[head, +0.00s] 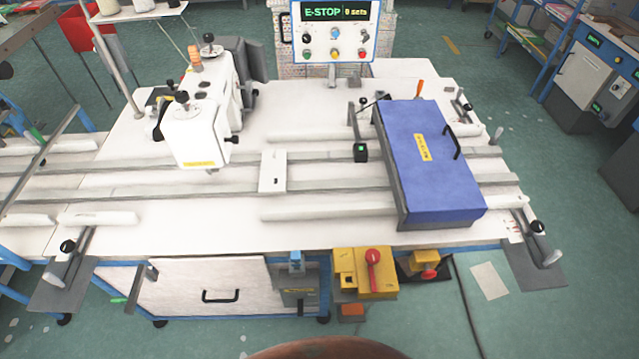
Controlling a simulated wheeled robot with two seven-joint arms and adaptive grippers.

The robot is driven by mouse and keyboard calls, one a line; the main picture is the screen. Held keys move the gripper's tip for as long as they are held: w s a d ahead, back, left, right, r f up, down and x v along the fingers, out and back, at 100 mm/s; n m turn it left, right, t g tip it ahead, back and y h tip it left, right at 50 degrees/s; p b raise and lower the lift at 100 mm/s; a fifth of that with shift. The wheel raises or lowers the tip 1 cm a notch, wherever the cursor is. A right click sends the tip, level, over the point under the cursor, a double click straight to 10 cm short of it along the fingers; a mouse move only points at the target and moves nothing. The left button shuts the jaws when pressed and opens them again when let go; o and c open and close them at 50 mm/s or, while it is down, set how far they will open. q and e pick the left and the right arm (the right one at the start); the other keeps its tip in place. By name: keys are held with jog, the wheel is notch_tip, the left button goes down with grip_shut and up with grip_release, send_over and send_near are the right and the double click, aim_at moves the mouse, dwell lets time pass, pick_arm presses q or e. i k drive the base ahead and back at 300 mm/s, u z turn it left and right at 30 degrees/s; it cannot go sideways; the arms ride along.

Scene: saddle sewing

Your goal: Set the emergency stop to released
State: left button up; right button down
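On the table's front edge, a yellow box (427,257) carries a red knob (429,272), which looks like the emergency stop button. Whether it is pressed in or out is too small to tell. Left of it, a larger yellow box (350,283) carries a red-knobbed lever (373,258). Neither of my grippers is in view.
A white sewing machine (198,130) stands at the table's left, and a blue case-like cover (430,165) at its right. Rails run across the white tabletop (330,215). A blue-topped device (296,262) hangs at the front edge.

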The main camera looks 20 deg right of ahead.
aim_at(429, 274)
jog(key=z, duration=1.6)
